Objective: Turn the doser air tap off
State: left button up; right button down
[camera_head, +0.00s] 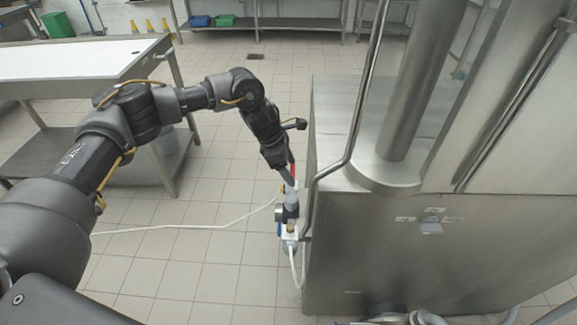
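The air unit (290,213) is a small grey and white assembly on the left side of the steel machine. A red part (293,171), which looks like the tap's handle, shows at its top. My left gripper (287,177) points down at this red part, very close to it. Its fingers hide part of the top of the unit, so I cannot tell whether they touch or grip the red part. My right gripper is out of view.
A pale hose (190,226) runs left across the tiled floor. A steel table (75,62) stands at the left.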

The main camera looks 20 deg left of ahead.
pick_arm(q)
jog(key=shift+c, duration=1.4)
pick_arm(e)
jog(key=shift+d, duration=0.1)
